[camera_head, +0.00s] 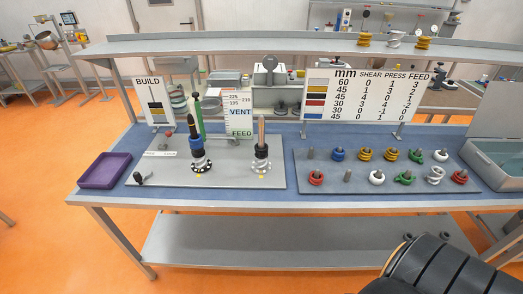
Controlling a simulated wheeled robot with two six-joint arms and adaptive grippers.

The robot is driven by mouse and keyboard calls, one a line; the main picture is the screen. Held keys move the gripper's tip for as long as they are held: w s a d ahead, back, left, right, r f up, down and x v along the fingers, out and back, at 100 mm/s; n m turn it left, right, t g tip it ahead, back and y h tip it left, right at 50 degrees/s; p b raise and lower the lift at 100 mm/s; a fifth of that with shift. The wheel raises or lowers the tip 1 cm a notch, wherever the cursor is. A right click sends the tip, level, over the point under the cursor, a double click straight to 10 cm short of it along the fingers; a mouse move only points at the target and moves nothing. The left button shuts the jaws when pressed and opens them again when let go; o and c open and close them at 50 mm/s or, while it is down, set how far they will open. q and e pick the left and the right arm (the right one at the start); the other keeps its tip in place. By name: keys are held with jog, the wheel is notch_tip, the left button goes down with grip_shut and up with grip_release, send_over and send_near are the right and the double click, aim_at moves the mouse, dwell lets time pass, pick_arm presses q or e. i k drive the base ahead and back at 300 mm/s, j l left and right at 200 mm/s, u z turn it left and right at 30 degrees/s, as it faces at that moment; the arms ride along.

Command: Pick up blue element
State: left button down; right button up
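A blue element (338,154) sits in the back row of the grey peg board (330,184) on the right of the bench. A bare peg stands to its left and a yellow element (366,154) to its right. No gripper fingers show in the view. A dark ribbed part, which looks like my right arm (430,268), enters at the bottom right, well apart from the board.
Red, white, green and silver elements share the peg board. A second shaft (261,148) stands on the left grey plate (225,177). A purple tray (106,169) lies at the left edge. A sign (362,93) stands behind the board. A grey bin (498,155) is at right.

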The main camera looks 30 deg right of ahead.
aim_at(338, 157)
jog(key=z, duration=1.8)
jog(key=i+l, duration=0.2)
jog(key=l, duration=0.2)
jog(key=i+l, duration=0.2)
jog(key=l, duration=0.15)
jog(key=i+l, duration=0.2)
jog(key=l, duration=0.2)
jog(key=i+l, duration=0.2)
jog(key=l, duration=0.15)
jog(key=u, duration=1.2)
